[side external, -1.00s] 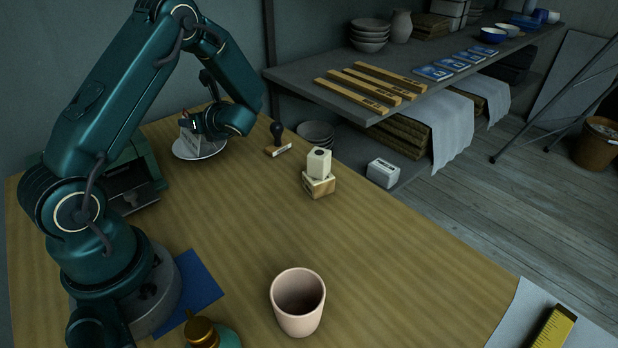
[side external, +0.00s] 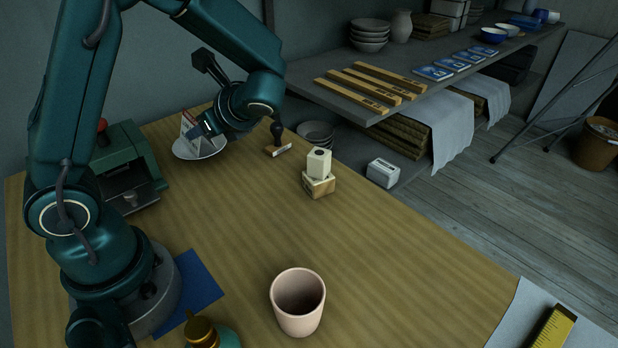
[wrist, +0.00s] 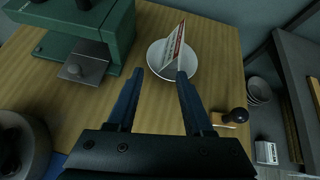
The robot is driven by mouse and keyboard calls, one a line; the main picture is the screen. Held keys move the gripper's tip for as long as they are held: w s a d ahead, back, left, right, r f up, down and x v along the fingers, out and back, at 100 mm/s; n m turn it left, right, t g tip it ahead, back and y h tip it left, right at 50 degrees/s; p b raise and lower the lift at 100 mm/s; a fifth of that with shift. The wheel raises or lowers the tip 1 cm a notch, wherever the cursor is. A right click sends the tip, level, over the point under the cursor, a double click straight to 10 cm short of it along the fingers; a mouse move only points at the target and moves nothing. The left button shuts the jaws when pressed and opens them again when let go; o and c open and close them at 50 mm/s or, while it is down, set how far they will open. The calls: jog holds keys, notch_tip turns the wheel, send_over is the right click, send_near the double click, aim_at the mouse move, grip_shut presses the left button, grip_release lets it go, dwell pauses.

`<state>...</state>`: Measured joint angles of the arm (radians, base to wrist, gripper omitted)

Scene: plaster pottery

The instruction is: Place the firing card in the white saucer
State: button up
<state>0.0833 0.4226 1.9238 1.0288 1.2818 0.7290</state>
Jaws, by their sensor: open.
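The firing card (side external: 190,126), pale with red print, stands folded and tilted in the white saucer (side external: 208,153) at the back left of the table. In the wrist view the card (wrist: 175,46) rests inside the rim of the saucer (wrist: 154,62). My gripper (wrist: 158,76) is open, its two blue fingers apart with nothing between them. Its fingertips are at the near side of the saucer, short of the card. In the side view my gripper (side external: 207,128) is beside the card and partly covers the saucer.
A green machine (side external: 128,165) stands left of the saucer. A pink cup (side external: 298,302) stands at the front. The table's middle is clear.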

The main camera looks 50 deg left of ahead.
jog(key=s+d+r+n+t+h, duration=0.2)
jog(key=d+n+h, duration=0.3)
jog(key=d+n, duration=0.3)
jog(key=s+d+r+n+t+h, duration=0.2)
jog(key=s+d+n+t+h, duration=0.2)
jog(key=d, duration=0.5)
jog(key=n+h, duration=0.2)
jog(key=n, duration=0.1)
jog(key=shift+s+d+r+n+t, duration=0.3)
jog(key=shift+s+d+n, duration=0.1)
